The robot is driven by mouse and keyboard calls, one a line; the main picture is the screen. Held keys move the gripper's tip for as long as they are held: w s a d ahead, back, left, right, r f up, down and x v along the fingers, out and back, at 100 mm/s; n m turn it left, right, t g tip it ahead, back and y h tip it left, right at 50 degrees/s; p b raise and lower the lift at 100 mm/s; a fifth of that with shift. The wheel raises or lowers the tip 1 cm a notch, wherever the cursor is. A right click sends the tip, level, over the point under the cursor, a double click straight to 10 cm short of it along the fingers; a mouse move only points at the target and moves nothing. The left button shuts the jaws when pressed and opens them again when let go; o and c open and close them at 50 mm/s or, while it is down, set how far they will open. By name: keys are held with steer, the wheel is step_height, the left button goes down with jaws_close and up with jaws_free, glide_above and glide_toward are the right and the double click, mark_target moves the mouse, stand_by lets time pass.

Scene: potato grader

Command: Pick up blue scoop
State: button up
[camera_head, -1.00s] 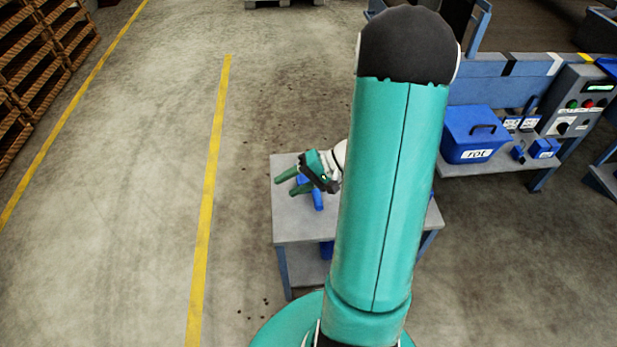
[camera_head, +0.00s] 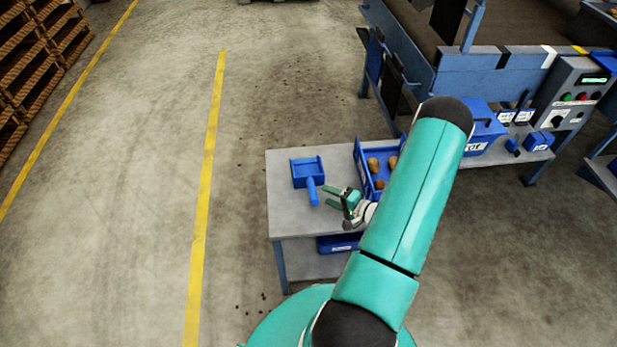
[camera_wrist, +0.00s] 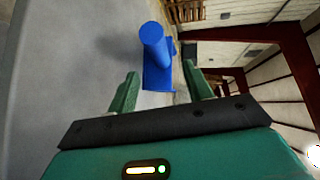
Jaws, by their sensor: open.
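The blue scoop (camera_head: 308,172) lies on the left part of the grey table top (camera_head: 285,213), its square pan toward the back and its handle toward the front. My gripper (camera_head: 331,196) is open and empty, just right of the scoop's handle, with its green fingers pointing left. In the wrist view the scoop (camera_wrist: 155,55) stands ahead of my open gripper (camera_wrist: 160,90), its handle end nearest and roughly between the fingers' lines. The fingers appear apart from the scoop.
A blue crate (camera_head: 361,165) with several potatoes sits on the table behind my gripper. A blue bin (camera_head: 338,243) is on the shelf below. A blue lidded "rot" box (camera_head: 484,128) and a control box (camera_head: 575,98) stand at the right. The floor left of the table is clear.

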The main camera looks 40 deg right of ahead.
mark_target(311, 185)
steer(key=x, duration=0.8)
steer(key=shift+w+f, duration=0.1)
steer(key=shift+w, duration=0.3)
jaws_close()
steer(key=shift+r, duration=0.55)
step_height(311, 185, up, 2)
steer(key=shift+r, duration=0.2)
steer(key=s+d+r, duration=0.8)
steer(key=s+r, duration=0.1)
steer(key=s, duration=0.2)
steer(key=shift+s+r, duration=0.2)
steer(key=shift+r, duration=0.05)
steer(key=shift+d, duration=0.1)
